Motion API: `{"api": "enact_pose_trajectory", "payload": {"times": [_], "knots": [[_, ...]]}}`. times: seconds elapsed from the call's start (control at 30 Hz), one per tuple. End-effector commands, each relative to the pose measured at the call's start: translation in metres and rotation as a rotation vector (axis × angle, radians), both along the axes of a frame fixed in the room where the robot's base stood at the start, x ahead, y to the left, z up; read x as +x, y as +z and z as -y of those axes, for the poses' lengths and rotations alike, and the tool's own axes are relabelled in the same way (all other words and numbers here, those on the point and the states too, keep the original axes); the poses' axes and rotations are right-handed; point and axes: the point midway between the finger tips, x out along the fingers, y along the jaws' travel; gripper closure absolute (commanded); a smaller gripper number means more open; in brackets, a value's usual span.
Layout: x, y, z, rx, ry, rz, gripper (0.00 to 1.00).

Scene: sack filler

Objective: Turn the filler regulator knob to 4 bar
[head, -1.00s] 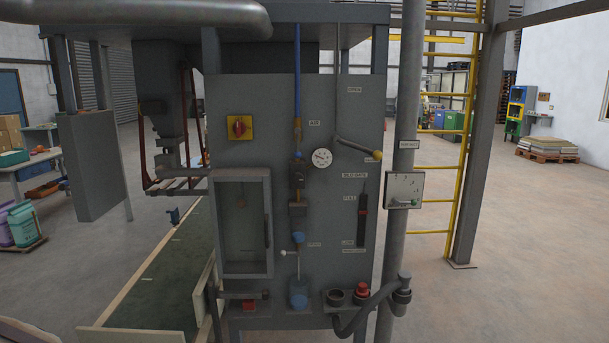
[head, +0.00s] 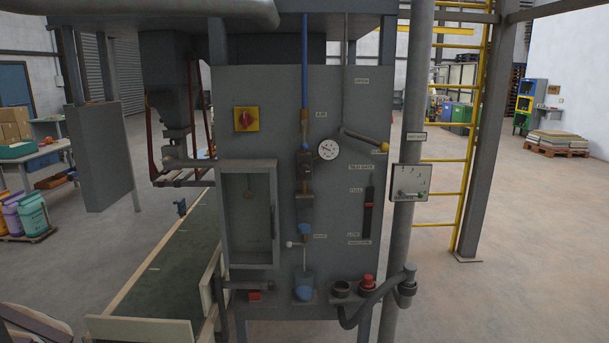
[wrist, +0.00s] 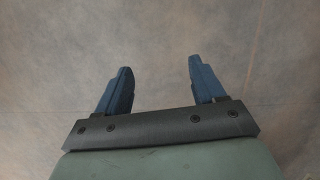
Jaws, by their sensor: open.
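The grey filler panel (head: 350,100) stands upright ahead in the head view. A blue air pipe (head: 304,60) runs down it to fittings, with a round white pressure gauge (head: 328,150) at their right. The gauge reading is too small to make out. Lower on this line are a blue cap (head: 305,229), a white ball-ended lever (head: 290,244) and a blue bowl (head: 303,290). I cannot tell for sure which part is the regulator knob. My gripper (wrist: 160,66) is open and empty in the wrist view, over bare floor. It does not show in the head view.
The panel also carries a red switch on a yellow plate (head: 245,120), a yellow-ended lever (head: 365,140) and a glazed box (head: 249,215). A hose (head: 370,310) loops at lower right beside a grey pipe (head: 405,240). A conveyor (head: 170,270) lies left.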

Motion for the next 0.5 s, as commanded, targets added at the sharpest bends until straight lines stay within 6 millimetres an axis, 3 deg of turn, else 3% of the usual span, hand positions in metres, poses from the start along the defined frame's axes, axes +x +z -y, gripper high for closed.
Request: {"api": "enact_pose_trajectory", "payload": {"times": [0.03, 0.27, 0.5], "knots": [[0.018, 0.009, -0.006, 0.006, 0.004, 0.028, 0.31], [0.084, 0.055, -0.031, 0.044, 0.019, 0.145, 0.31], [0.157, 0.113, -0.064, 0.107, 0.027, 0.309, 0.31]]}}
